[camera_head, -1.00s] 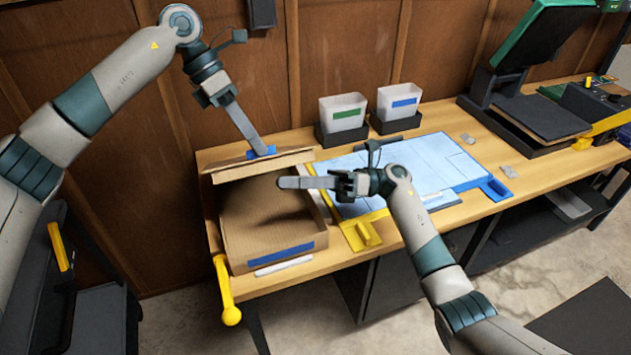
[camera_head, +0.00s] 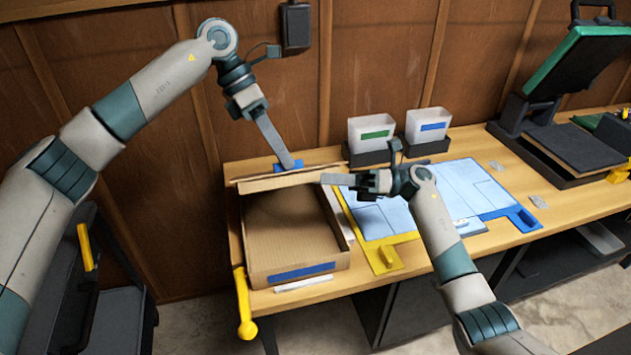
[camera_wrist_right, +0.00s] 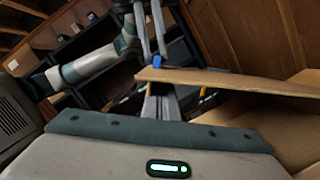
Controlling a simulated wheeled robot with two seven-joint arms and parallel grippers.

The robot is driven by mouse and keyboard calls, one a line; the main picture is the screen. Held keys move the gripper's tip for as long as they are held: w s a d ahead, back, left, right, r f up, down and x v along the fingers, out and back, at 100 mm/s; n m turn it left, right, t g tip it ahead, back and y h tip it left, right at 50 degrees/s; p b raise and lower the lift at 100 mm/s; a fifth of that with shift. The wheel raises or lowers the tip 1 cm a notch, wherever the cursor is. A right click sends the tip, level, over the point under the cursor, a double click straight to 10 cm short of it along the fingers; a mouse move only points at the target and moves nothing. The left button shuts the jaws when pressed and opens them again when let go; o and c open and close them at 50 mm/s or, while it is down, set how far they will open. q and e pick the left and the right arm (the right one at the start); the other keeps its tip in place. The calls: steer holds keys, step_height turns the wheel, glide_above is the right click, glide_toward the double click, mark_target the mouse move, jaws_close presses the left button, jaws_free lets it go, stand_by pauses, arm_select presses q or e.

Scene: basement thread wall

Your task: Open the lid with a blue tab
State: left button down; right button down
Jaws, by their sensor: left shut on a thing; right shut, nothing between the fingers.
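The cardboard box (camera_head: 295,235) stands on the left end of the bench, its interior open to view. Its lid (camera_head: 262,184) is raised at the back and seen nearly edge-on. The blue tab (camera_head: 283,168) is on the lid's far edge. My left gripper (camera_head: 293,163) is shut on the lid at the tab. My right gripper (camera_head: 326,179) is shut and empty, close to the lid's right end; contact is unclear. In the right wrist view the lid (camera_wrist_right: 230,83) crosses just ahead of the right fingers (camera_wrist_right: 160,105), with the tab (camera_wrist_right: 157,62) beyond.
A blue mat (camera_head: 455,192) with a yellow corner piece (camera_head: 388,260) lies right of the box. Two white bins (camera_head: 372,134) stand behind it. A press with a green top (camera_head: 585,60) is at the far right. A yellow handle (camera_head: 244,305) sticks out at the bench's left front.

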arm_select(q)
steer(key=shift+s+d+f, duration=0.1)
steer(key=shift+s+f, duration=0.1)
steer(key=shift+f, duration=0.45)
arm_select(e)
steer(key=shift+w+r, duration=0.35)
steer(key=shift+r, duration=0.4)
arm_select(q)
steer(key=c, duration=1.8)
jaws_free()
steer(key=shift+c, duration=0.2)
arm_select(e)
steer(key=shift+y, duration=0.3)
arm_select(q)
steer(key=shift+d, duration=0.1)
arm_select(e)
steer(key=shift+w, duration=0.15)
arm_select(q)
steer(key=shift+s, duration=0.1)
arm_select(e)
steer(key=shift+a, duration=0.1)
arm_select(q)
steer(key=shift+r, duration=0.1)
steer(key=v, duration=1.3)
steer(key=shift+w, duration=0.3)
arm_select(e)
steer(key=shift+f, duration=0.5)
